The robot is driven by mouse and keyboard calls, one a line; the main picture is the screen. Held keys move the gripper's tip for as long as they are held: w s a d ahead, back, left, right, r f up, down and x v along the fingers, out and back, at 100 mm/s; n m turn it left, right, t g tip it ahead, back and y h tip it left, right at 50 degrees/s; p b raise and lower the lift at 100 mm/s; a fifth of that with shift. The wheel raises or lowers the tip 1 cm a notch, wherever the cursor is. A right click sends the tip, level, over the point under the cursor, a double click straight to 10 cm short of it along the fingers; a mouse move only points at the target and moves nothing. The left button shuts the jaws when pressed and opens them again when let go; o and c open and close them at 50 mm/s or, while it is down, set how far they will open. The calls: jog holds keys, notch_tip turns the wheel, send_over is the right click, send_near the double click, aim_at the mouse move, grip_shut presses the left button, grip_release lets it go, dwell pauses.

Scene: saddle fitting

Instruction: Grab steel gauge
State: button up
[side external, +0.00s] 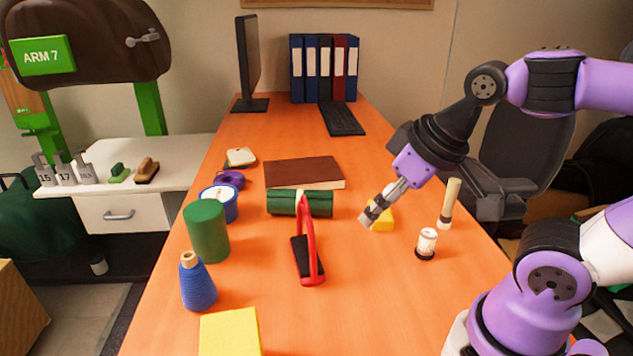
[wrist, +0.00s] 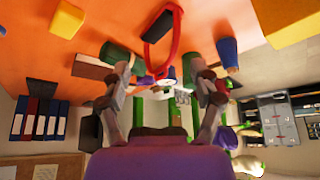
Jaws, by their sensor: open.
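Several grey metal-looking pieces with number marks, including a piece marked 17 (side external: 66,170), stand on the white cabinet at far left, well away from my gripper. My gripper (side external: 368,218) is above the right half of the orange table, tilted down to the left, in front of a yellow block (side external: 384,217) that it partly hides. In the wrist view my gripper (wrist: 163,88) has its two fingers wide apart, with nothing visibly held. Whether it touches the yellow block cannot be told.
A red loop with a black pad (side external: 308,255) stands mid-table, near a green roll (side external: 285,203). A green cylinder (side external: 207,232), blue cone (side external: 197,283) and blue-rimmed round item (side external: 220,203) are left. A white-and-black canister (side external: 427,243) stands right.

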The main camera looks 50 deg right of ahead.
jog(key=g, duration=0.5)
send_over(429, 232)
jog(key=shift+n, duration=0.3)
jog(key=f, duration=0.6)
jog(key=shift+w+a, duration=0.2)
jog(key=shift+a, duration=0.15)
jog(key=shift+g, duration=0.3)
jog(key=f, duration=0.4)
jog(key=shift+s+d+f, duration=0.2)
jog(key=shift+d+f, duration=0.1)
jog(key=shift+f, duration=0.1)
notch_tip(429, 232, down, 6)
jog(key=shift+s+r, duration=0.1)
grip_shut()
